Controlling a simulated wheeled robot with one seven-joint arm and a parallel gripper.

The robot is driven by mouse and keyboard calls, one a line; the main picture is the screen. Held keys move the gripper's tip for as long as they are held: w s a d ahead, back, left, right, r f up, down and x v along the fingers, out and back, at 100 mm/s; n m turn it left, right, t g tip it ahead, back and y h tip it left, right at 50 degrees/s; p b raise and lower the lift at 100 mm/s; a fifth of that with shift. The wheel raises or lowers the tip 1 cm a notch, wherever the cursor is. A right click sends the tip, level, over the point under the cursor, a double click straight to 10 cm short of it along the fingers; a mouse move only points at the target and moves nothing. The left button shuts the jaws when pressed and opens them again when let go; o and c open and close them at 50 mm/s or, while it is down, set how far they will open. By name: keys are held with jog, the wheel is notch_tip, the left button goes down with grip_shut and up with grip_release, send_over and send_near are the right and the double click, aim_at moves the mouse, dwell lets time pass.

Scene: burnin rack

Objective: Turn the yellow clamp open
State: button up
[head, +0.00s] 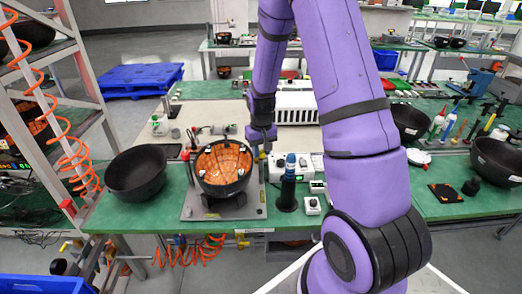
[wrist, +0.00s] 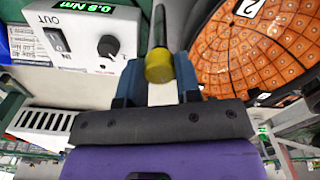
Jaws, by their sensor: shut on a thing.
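The yellow clamp (wrist: 159,66) shows in the wrist view as a yellow cap on the end of a dark rod, between my gripper's blue fingers. My gripper (wrist: 157,82) is shut on it. In the head view my gripper (head: 262,140) points down at the right rim of a black bowl (head: 222,188) lined with orange tiles. The clamp is too small and covered to make out there. The clamp's base is hidden.
The bowl sits on a grey plate (head: 196,209) on the green bench (head: 130,215). A torque box (wrist: 80,35) reading about 0.8 Nm is close left of my gripper in the wrist view. An empty black bowl (head: 135,175) stands left; a dark-based driver (head: 288,190) stands right.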

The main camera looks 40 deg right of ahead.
aim_at(261, 151)
jog(key=m, duration=0.6)
jog(key=shift+m, duration=0.4)
dwell(0.3)
jog(key=o, duration=0.9)
jog(key=shift+o, duration=0.2)
notch_tip(261, 151, up, 11)
jog(key=shift+f, duration=0.1)
